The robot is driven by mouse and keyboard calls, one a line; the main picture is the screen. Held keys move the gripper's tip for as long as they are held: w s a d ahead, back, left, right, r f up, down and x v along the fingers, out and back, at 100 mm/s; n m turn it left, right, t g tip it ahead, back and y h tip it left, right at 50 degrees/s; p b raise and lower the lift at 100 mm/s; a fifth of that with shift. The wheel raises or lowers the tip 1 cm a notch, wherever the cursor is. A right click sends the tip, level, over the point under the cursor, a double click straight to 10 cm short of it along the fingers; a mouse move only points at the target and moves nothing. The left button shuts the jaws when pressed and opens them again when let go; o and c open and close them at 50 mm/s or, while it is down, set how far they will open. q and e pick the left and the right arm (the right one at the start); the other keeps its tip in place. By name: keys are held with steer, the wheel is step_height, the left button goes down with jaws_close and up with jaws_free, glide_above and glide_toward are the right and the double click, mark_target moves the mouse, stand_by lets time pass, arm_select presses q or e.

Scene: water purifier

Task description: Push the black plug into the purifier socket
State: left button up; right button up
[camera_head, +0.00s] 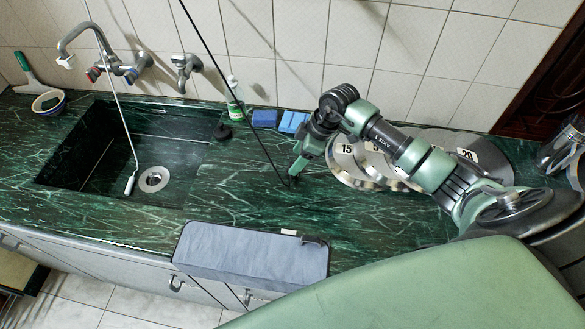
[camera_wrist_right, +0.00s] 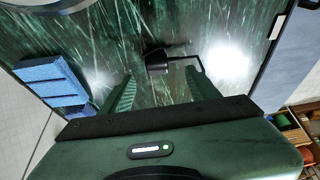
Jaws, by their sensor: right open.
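The black plug (camera_head: 292,181) stands on the green marble counter at the lower end of a thin black cable (camera_head: 240,100) that comes down from above. In the right wrist view, the plug (camera_wrist_right: 157,62) shows just beyond and between my two green fingers. My right gripper (camera_head: 298,168) points down over the plug; in the wrist view it (camera_wrist_right: 160,82) is open, with a finger to either side and nothing clearly gripped. A grey box (camera_head: 252,258), possibly the purifier, sits at the counter's front edge. I cannot make out its socket. My left gripper is not in view.
The sink (camera_head: 90,165) is at the left, with a white-tipped cord (camera_head: 130,184) hanging into it. Blue sponges (camera_head: 264,118) and a bottle (camera_head: 235,95) stand by the wall. Numbered round plates (camera_head: 350,162) lie under my right arm. The counter between sink and plates is mostly clear.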

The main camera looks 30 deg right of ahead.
steer(key=x, duration=0.2)
steer(key=p+x, duration=0.1)
steer(key=x, duration=0.2)
steer(key=shift+w+d+f, duration=0.15)
steer(key=shift+d, duration=0.05)
jaws_close()
